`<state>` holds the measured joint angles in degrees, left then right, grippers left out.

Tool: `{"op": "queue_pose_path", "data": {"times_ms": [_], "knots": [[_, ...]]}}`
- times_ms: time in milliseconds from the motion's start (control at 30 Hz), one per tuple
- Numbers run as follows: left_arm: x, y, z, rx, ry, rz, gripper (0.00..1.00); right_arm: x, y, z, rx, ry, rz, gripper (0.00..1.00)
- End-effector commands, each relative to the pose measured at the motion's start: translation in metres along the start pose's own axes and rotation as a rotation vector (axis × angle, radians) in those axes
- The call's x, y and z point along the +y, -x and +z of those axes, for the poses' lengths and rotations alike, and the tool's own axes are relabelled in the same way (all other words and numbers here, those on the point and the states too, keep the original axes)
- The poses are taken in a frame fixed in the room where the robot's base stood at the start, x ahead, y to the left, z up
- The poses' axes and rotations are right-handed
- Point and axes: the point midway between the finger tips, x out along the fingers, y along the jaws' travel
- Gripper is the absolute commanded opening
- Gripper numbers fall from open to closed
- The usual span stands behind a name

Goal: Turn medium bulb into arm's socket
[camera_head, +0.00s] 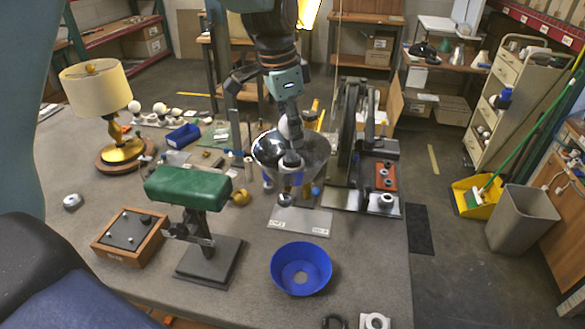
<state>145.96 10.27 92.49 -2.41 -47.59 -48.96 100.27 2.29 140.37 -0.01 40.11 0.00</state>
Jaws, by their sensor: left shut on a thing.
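My left gripper (288,108) comes down from the top middle and is shut on a white bulb (287,128). The bulb is held over a shiny metal bowl-shaped shade (312,150) that opens upward. A dark round part (291,160) shows inside the shade, below the bulb; I cannot tell if it is the socket or if the bulb touches it. The shade stands above a light plate (300,221) on the grey table. My right gripper is not in view.
A green-padded stand (188,187), a blue bowl (301,268) and a wooden box (130,237) stand in front. A table lamp (97,87) and a row of bulbs (160,108) are at back left. Dark upright machinery (349,130) stands close right of the shade.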

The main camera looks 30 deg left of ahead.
Motion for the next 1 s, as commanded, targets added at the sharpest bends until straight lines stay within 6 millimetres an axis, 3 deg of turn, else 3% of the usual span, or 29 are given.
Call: {"op": "queue_pose_path", "data": {"times_ms": [233,667,1000], "knots": [[0.0002,-0.0029,0.0022,-0.005,-0.211,0.037,0.17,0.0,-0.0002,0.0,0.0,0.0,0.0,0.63],[-0.0003,-0.0023,0.0018,-0.004,-0.279,0.046,0.17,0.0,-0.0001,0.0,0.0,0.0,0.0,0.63],[-0.0017,-0.0029,0.0018,-0.004,-0.646,0.101,0.17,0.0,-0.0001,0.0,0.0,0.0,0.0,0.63]]}}
